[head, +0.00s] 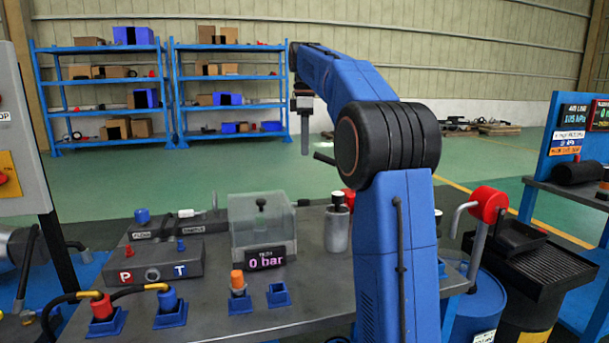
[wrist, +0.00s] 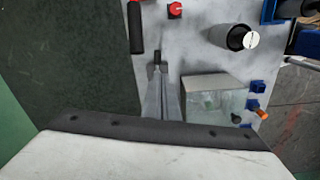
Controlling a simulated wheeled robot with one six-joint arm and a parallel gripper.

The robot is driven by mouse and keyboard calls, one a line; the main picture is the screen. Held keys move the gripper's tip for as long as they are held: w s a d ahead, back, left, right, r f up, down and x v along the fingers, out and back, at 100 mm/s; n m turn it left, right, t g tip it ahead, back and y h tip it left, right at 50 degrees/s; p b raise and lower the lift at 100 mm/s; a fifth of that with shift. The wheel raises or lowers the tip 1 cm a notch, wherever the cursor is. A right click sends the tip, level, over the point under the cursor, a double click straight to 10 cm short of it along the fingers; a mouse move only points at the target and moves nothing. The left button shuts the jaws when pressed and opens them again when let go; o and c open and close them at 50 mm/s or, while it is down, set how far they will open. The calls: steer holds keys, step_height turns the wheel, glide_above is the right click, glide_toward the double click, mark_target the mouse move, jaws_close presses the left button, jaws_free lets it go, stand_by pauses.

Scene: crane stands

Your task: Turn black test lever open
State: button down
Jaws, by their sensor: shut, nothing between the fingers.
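A black bar (wrist: 136,27), which appears to be the test lever, shows in the wrist view near the top, left of a small red part. In the head view a short black bar (head: 323,158), probably the same lever, slants beside my arm, and its base is hidden. My gripper (head: 305,152) points down behind the clear box in the head view. In the wrist view my gripper (wrist: 157,62) is shut and empty. It is apart from the black bar, which lies beyond its tips and slightly left. A small dark piece shows at the fingertips; I cannot tell what it is.
A clear box (head: 262,228) with a "0 bar" display (head: 265,260) stands on the bench (head: 330,300). A grey canister (head: 337,230) stands right of it. Hose connectors are at the bench front. My arm hides part of the bench's right side.

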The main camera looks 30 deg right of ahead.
steer(key=m, duration=0.2)
steer(key=m+t+h, duration=0.1)
steer(key=m+t, duration=0.2)
steer(key=m, duration=1.2)
glide_above(298, 204)
steer(key=s+d, duration=0.1)
step_height(298, 204, down, 7)
steer(key=x, duration=0.9)
steer(key=shift+d+f, duration=0.35)
steer(key=shift+d, duration=0.05)
